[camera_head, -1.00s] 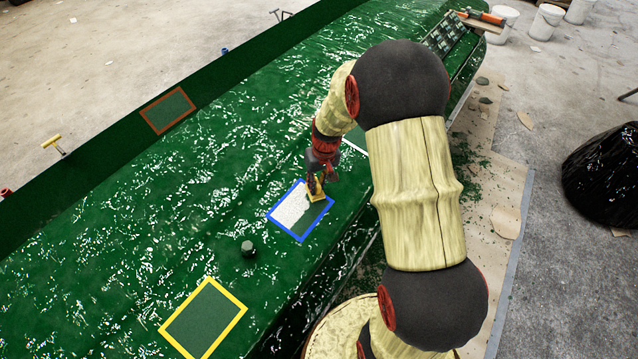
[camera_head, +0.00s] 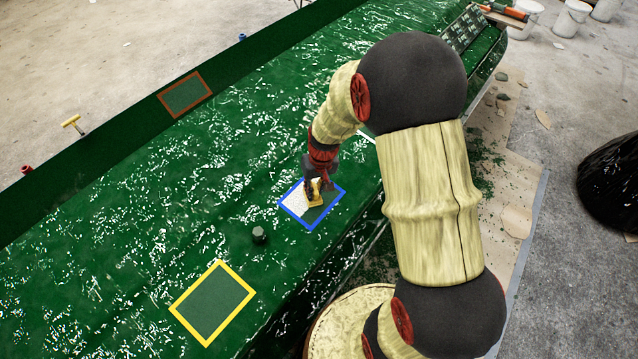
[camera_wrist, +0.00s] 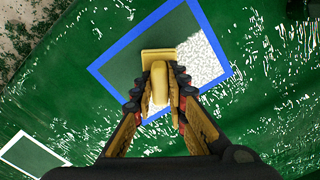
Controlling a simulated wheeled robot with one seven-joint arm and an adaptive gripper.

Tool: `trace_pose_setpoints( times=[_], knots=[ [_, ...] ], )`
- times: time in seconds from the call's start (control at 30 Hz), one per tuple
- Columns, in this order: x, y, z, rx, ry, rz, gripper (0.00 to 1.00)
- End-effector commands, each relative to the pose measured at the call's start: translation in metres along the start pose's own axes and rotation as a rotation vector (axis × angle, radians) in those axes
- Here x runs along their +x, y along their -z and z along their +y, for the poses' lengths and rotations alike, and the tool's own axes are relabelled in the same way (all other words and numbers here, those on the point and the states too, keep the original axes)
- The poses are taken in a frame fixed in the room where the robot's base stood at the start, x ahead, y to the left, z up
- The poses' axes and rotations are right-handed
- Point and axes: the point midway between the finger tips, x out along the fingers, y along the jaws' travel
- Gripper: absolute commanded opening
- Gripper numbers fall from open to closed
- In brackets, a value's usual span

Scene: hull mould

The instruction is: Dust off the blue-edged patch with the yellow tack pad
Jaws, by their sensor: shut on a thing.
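The blue-edged patch (camera_head: 291,206) lies on the green hull mould (camera_head: 190,195). In the head view its left part is covered in white dust (camera_head: 299,198) and its right part is bare green. In the wrist view the blue-edged patch (camera_wrist: 118,66) has white dust (camera_wrist: 204,58) on the right and bare green on the left. My gripper (camera_wrist: 158,92) is shut on the yellow tack pad (camera_wrist: 158,56), which sits over the patch at the edge of the dust. The pad also shows in the head view (camera_head: 314,195). I cannot tell whether it touches the surface.
A yellow-edged patch (camera_head: 211,304) lies nearer on the mould, and a brown-edged patch (camera_head: 186,95) lies farther back. A dark knob (camera_head: 259,234) stands up between the blue and yellow patches. A white-edged patch (camera_wrist: 30,153) shows in the wrist view.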

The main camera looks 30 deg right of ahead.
Motion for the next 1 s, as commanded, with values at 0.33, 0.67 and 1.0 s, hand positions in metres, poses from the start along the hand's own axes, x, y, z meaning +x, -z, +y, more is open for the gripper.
trace_pose_setpoints(
  times=[0.33, 0.67, 1.0],
  knots=[
    [0.000, -0.009, -0.014, -0.002, 0.000, -0.001, 0.00],
    [0.000, -0.023, -0.036, -0.002, 0.000, 0.000, 0.00],
    [0.000, -0.033, -0.050, -0.003, 0.000, -0.001, 0.00]
  ],
)
